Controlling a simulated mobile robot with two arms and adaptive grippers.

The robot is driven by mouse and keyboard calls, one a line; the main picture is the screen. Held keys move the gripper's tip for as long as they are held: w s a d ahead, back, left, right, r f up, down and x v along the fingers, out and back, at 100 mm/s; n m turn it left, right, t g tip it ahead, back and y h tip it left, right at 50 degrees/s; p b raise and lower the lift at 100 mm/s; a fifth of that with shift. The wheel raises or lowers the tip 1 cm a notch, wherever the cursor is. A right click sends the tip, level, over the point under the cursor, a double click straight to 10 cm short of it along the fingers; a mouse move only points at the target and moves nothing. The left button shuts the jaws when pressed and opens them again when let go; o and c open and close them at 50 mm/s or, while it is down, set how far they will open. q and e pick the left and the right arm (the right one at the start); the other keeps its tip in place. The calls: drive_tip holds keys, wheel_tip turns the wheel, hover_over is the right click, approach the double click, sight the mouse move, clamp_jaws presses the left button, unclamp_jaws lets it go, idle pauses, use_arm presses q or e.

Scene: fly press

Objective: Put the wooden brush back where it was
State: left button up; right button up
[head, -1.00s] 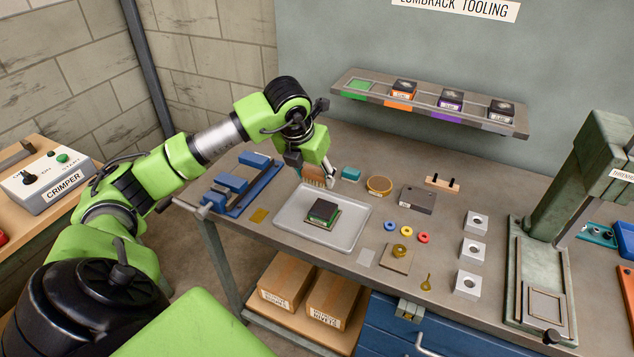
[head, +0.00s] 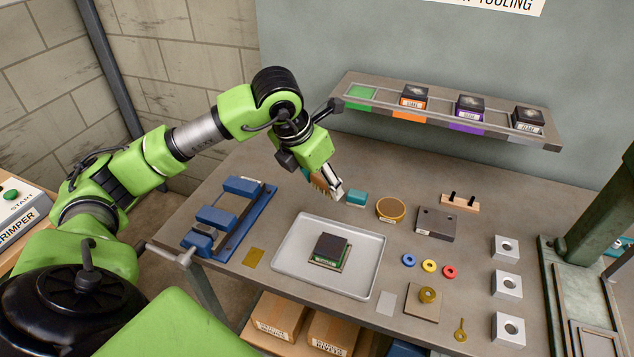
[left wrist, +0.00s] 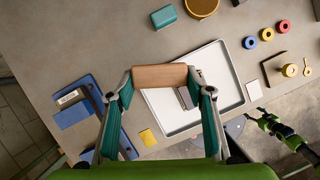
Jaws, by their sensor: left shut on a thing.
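The wooden brush (head: 319,183) is held in my left gripper (head: 332,187), which is shut on it. In the head view it is behind the tray's back left corner, left of the teal block (head: 357,198), partly covered by the fingers. In the left wrist view the brush's wooden back (left wrist: 160,77) spans between the two fingertips of my left gripper (left wrist: 161,84). It covers part of the tray there. Whether the brush touches the table is unclear. My right gripper (left wrist: 264,117) seems to show small at the lower right of the left wrist view; its fingers are unclear.
The grey tray (head: 285,262) holds a dark block on a green board. The blue fixture (head: 247,222) stands left of it. A round tan-topped tin (head: 390,208), a dark grey block (head: 436,223) and coloured rings lie right. A shelf (head: 385,97) with small boxes hangs behind.

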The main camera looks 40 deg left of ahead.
use_arm(q)
drive_tip(key=w+a+f+p, duration=0.1)
drive_tip(key=w+a+p, duration=0.1)
drive_tip(key=w, duration=0.1)
use_arm(e)
drive_tip(key=s+d+r, duration=0.2)
drive_tip(key=s+d, duration=0.2)
use_arm(q)
drive_tip(key=p, duration=0.2)
hover_over(319, 196)
drive_tip(key=f, duration=0.6)
drive_tip(key=shift+s+d+f, duration=0.25)
drive_tip(key=shift+s+f, duration=0.05)
drive_tip(key=shift+w+f, duration=0.1)
drive_tip(key=shift+f, duration=0.05)
drive_tip(key=shift+w+a+f, duration=0.2)
drive_tip(key=shift+f, duration=0.1)
wheel_tip(319, 196, down, 3)
drive_tip(key=shift+r+p, duration=0.1)
drive_tip(key=shift+p, duration=0.85)
drive_tip(key=shift+f, duration=0.25)
drive_tip(key=o, duration=0.6)
drive_tip(key=shift+f+b, duration=0.1)
drive_tip(key=shift+b, duration=0.2)
drive_tip(key=o, duration=0.5)
use_arm(e)
drive_tip(key=r, duration=0.1)
drive_tip(key=w+a+r, duration=0.2)
drive_tip(key=r, duration=0.1)
drive_tip(key=shift+w, duration=0.1)
